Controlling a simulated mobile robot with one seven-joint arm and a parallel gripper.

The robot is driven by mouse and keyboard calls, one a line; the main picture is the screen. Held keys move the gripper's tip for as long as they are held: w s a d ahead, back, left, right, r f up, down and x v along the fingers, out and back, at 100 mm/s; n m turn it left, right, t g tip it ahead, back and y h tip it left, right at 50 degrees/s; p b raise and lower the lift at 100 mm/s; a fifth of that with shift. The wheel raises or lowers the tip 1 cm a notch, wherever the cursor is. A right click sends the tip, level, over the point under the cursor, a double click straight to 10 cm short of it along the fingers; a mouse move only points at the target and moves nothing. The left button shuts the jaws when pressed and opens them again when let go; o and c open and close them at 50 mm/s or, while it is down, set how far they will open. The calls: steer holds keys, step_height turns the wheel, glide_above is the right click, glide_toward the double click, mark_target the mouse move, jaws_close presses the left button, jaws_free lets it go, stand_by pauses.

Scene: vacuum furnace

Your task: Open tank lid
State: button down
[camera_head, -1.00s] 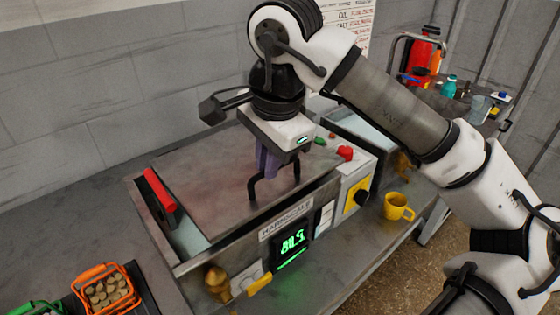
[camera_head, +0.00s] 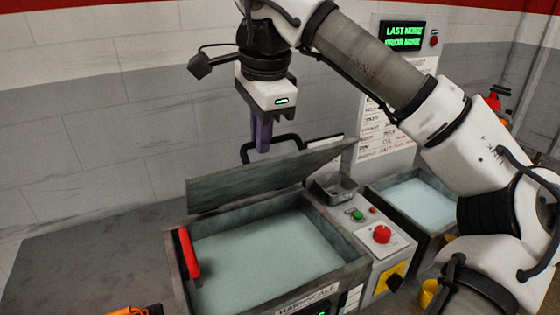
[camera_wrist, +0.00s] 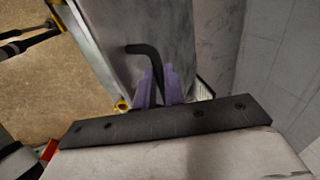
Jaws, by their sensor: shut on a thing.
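The tank lid (camera_head: 240,186) is a dark metal plate. It stands tilted up along the far edge of the tank (camera_head: 345,275), and the pale liquid inside the tank shows. A black bent handle (camera_head: 285,139) is on the lid. My gripper (camera_head: 262,146) has purple fingers and is shut on that handle. In the wrist view, the purple fingertips (camera_wrist: 159,85) close around the black handle (camera_wrist: 143,49), with the lid's grey face (camera_wrist: 120,25) behind it. The fingers hide part of the handle.
A red bar (camera_head: 188,253) is on the tank's left rim. To the right are a control panel with a red button (camera_head: 382,234), a small metal tray (camera_head: 334,187) and a second open tank (camera_head: 420,203). A grey wall (camera_head: 90,130) stands close behind the lid.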

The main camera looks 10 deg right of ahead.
steer(key=w+a+r, duration=0.1)
steer(key=w+a, duration=0.2)
steer(key=w, duration=0.7)
steer(key=w+a, duration=0.4)
steer(key=w, duration=0.7)
steer(key=shift+a+r, duration=0.3)
steer(key=shift+r, duration=0.05)
steer(key=shift+s, duration=0.1)
steer(key=c, duration=1.5)
jaws_free()
steer(key=shift+r, duration=0.15)
